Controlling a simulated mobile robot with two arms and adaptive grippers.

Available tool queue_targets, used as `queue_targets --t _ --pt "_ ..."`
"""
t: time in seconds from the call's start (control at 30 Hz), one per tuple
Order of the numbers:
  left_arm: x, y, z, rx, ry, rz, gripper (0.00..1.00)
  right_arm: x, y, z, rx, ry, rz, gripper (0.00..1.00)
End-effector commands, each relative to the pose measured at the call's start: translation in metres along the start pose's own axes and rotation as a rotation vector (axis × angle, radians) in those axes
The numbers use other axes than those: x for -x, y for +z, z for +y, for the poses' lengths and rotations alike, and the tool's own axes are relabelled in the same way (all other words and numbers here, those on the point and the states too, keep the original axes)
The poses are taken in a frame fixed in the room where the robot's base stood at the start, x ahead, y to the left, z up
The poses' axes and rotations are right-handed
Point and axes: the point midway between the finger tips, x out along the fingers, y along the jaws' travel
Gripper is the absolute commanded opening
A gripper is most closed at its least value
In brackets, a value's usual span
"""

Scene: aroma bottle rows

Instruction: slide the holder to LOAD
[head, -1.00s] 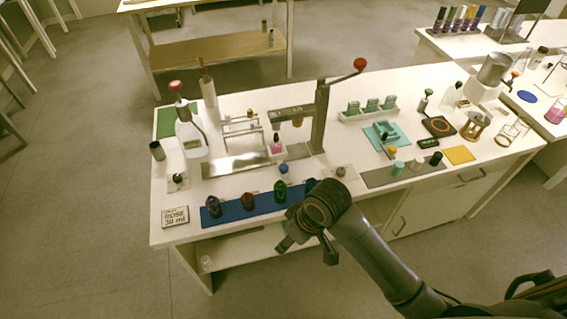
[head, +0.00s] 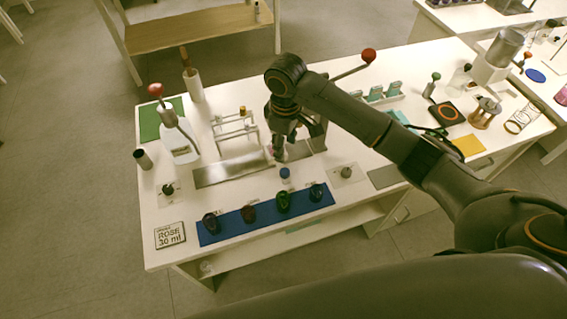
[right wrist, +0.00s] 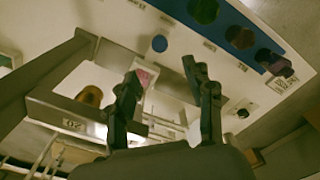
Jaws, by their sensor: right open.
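The holder with its pink bottle (head: 270,151) is at the metal track (head: 232,169) under the press, mostly hidden behind my right gripper (head: 284,148) in the head view. The pink bottle also shows in the right wrist view (right wrist: 147,76), between the two fingers of the right gripper (right wrist: 160,76). The fingers are apart, and I cannot tell whether they touch the holder. The press lever ends in a red knob (head: 369,55); its column is largely behind my right arm. I cannot read any LOAD mark. My left gripper is not in view.
A blue mat (head: 240,224) with several dark bottles lies along the front edge. A white dispenser with a red knob (head: 178,140) and a wire rack (head: 233,131) stand to the left.

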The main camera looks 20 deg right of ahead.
Motion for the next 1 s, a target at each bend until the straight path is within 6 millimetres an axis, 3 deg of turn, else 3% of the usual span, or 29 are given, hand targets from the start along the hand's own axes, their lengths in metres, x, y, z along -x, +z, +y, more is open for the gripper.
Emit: queue_targets --t 0.1,0.2,0.33,0.5,0.67,1.0 --pt "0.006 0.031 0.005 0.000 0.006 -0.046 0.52 -0.025 0.001 -0.001 -0.001 -0.002 -0.004 0.52" --pt "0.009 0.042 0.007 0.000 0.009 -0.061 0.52 -0.047 0.000 -0.001 -0.001 -0.002 -0.003 0.52" --pt "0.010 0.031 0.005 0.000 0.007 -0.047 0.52 -0.074 0.000 -0.001 0.000 -0.001 -0.002 0.52" --pt "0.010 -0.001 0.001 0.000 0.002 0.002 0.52 -0.101 0.000 -0.001 0.000 0.000 0.000 0.52" --pt "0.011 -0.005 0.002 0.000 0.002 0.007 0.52 -0.113 0.000 0.000 0.001 0.001 0.001 0.52" --pt "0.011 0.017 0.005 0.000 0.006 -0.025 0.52 -0.117 -0.001 0.000 0.001 0.002 0.002 0.50"
